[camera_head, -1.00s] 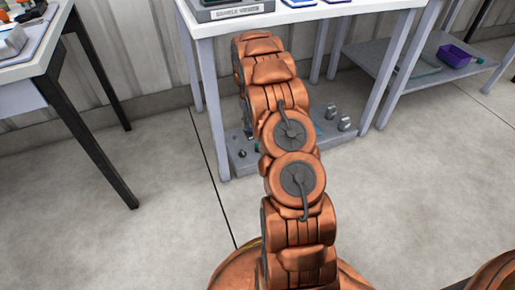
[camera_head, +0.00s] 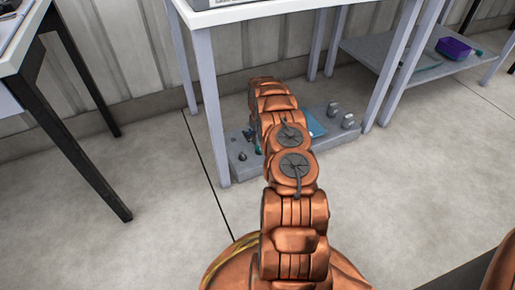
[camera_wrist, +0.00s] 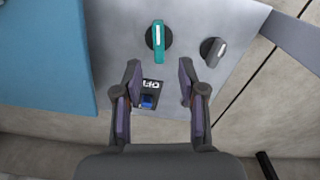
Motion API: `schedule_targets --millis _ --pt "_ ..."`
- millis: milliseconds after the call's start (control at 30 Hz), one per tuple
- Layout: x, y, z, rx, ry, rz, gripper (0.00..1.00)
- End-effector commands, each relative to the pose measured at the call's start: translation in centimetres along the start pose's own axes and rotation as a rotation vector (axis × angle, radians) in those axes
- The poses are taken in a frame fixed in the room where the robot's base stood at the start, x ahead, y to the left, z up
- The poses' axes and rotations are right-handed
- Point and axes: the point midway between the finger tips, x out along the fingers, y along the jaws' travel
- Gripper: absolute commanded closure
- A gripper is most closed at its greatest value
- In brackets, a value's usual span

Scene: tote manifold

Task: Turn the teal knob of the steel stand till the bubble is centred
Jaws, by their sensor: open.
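The teal knob (camera_wrist: 158,34) is a bar-shaped handle on a dark round base, set on a grey metal surface (camera_wrist: 112,30) in the wrist view. Its bar points nearly straight up and down in that picture. My gripper (camera_wrist: 160,65) is open and empty, with one finger to each side and the knob just beyond the fingertips, apart from them. A small black label with white marks and a blue piece (camera_wrist: 148,101) lies between the fingers. I cannot make out a bubble. In the head view my arm hides the gripper, and a bit of teal (camera_head: 258,148) shows beside it.
A dark grey knob (camera_wrist: 212,48) sits right of the teal one. A blue panel (camera_wrist: 40,55) fills the wrist view's left side. In the head view, the low grey base (camera_head: 236,172) lies under a white table (camera_head: 235,16), between its legs (camera_head: 211,110).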

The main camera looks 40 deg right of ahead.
Motion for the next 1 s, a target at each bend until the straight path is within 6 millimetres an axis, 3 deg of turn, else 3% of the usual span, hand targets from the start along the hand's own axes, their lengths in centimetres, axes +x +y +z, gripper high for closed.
schedule_targets --millis 400,767,1000 --pt "6.1 0.0 0.2 0.004 -0.002 -0.003 0.59" --pt "6.7 -0.1 0.0 0.000 0.000 -0.001 0.59" --pt "6.7 -0.1 0.0 0.000 0.000 -0.001 0.82"
